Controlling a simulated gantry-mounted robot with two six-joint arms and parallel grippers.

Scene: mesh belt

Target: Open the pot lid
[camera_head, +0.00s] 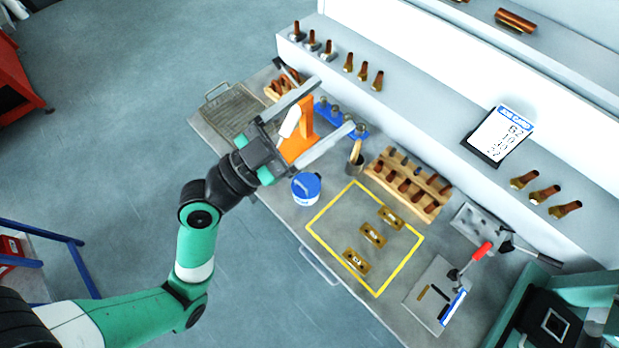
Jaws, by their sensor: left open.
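A small round pot with a blue lid (306,186) stands on the grey bench, just left of the yellow outlined area. Its lid is on, and its white side shows below. My left gripper (334,104) is open, its two long grey fingers pointing up and right over the bench. It is above the pot in the picture and apart from it. An orange stand (305,128) with a white piece shows between the fingers, and I cannot tell how far below them it is. My right gripper is not in view.
A blue holder (332,116), a dark cup (355,162) and a wooden rack (410,184) stand near the pot. Several brass plates lie inside the yellow outline (320,239). A red-handled clamp (476,254) is at right.

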